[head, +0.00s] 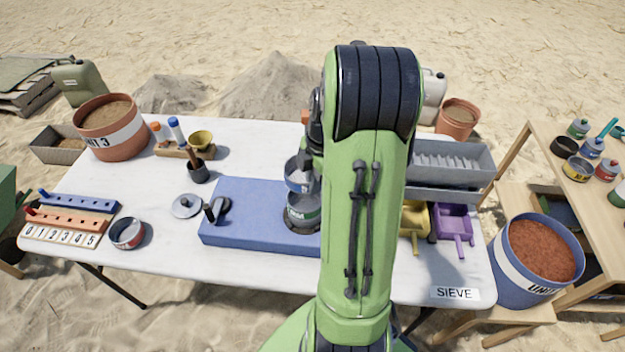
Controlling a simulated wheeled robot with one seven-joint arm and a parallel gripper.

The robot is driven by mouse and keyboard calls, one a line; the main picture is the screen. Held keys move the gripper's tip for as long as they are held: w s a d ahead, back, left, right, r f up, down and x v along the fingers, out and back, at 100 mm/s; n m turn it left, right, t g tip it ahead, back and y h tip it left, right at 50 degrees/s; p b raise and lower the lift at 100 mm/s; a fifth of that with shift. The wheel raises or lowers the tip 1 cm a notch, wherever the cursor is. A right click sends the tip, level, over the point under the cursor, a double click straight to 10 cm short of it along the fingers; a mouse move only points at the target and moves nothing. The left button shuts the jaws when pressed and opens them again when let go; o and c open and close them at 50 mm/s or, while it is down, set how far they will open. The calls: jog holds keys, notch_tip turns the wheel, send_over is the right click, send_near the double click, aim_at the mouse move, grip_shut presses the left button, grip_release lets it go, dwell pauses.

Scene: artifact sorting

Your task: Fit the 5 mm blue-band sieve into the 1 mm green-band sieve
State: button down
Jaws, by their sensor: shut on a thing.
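The 5 mm blue-band sieve (296,176) shows left of my arm, above the 1 mm green-band sieve (303,210). My arm covers the right part of both sieves. The green-band sieve stands upright on a dark round base at the right part of the blue block. I cannot tell whether the two sieves touch. My gripper (308,160) is mostly hidden behind my arm and is shut on the blue-band sieve.
A red-band sieve (127,233) stands at the table's left. A round grey lid (187,206) and a dark clamp (216,208) are near the blue block (255,240). Yellow and purple scoops (453,222), grey trays (450,165) and a SIEVE label (455,294) are at right.

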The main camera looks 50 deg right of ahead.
jog(key=shift+w+f+b, duration=0.1)
jog(key=shift+f+b, duration=0.1)
jog(key=shift+b, duration=0.15)
jog(key=b, duration=0.5)
send_over(314, 210)
notch_tip(314, 210, down, 6)
jog(key=shift+w+r, duration=0.1)
jog(key=shift+r, duration=0.15)
jog(key=shift+f, duration=0.1)
dwell(1.1)
jog(key=shift+f+b, duration=0.35)
jog(key=shift+b, duration=0.2)
jog(key=shift+f+b, duration=0.5)
jog(key=shift+f, duration=0.05)
jog(key=c, duration=1.2)
grip_release()
jog(key=shift+r, duration=0.1)
jog(key=shift+o, duration=0.2)
jog(key=shift+r, duration=0.1)
